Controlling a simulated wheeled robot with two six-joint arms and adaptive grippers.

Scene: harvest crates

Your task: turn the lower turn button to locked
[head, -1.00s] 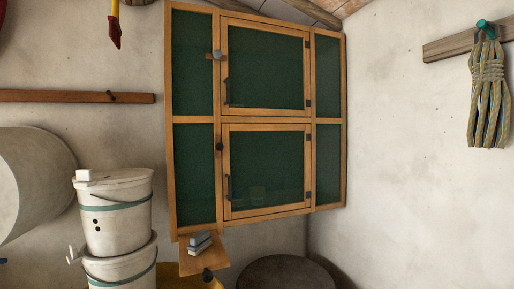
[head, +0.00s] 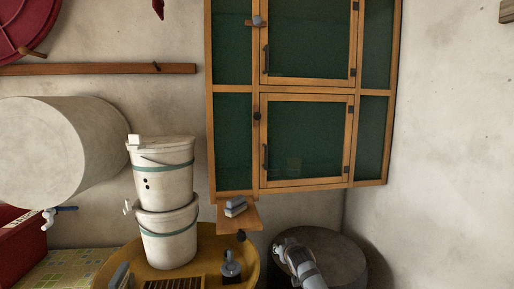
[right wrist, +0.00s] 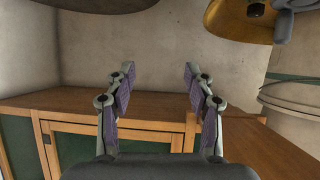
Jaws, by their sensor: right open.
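The wooden cabinet (head: 256,60) with green mesh panels hangs on the far wall in the head view. The lower turn button (head: 257,116) is a small dark knob on the upright left of the lower door (head: 305,138); which way its bar points is too small to tell. The upper turn button (head: 257,21) has a bar lying crosswise. My right arm shows low in the head view, below the cabinet and apart from the lower button. In the right wrist view my right gripper (right wrist: 158,75) is open and empty, with cabinet woodwork beyond it. My left gripper is not in view.
Stacked white buckets (head: 165,228) stand in a yellow basin (head: 210,250) left of the cabinet. A small wooden shelf (head: 245,219) with grey blocks juts out under it. A dark round barrel top (head: 345,262) is at the lower right. The right wall is close by.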

